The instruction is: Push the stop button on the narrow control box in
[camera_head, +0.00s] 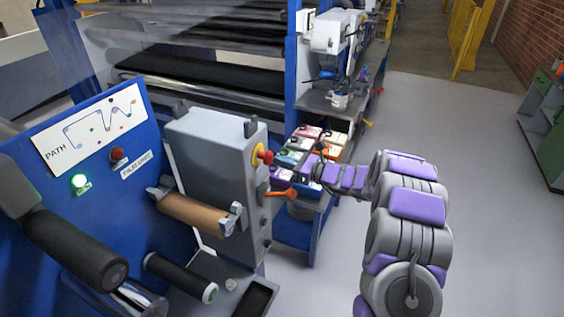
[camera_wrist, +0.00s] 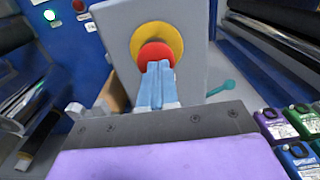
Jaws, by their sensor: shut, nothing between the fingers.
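The narrow control box (camera_head: 215,165) is a tall grey housing beside the blue panel. Its stop button (camera_head: 264,156) is red on a yellow round plate, on the box's right-hand face. In the wrist view the red stop button (camera_wrist: 155,55) is straight ahead, with the yellow plate (camera_wrist: 138,38) around it. My gripper (camera_wrist: 160,66) is shut and empty. Its tips overlap the lower part of the button in the wrist view; I cannot tell whether they touch it. In the head view my gripper (camera_head: 308,168) is to the right of the button, with a visible gap.
An orange lever (camera_head: 282,193) juts out below the button. Several coloured ink containers (camera_head: 300,146) stand on a shelf behind my gripper. The blue panel (camera_head: 120,170) has a lit green button (camera_head: 80,182) and another red button (camera_head: 116,154). Open floor (camera_head: 480,230) lies to the right.

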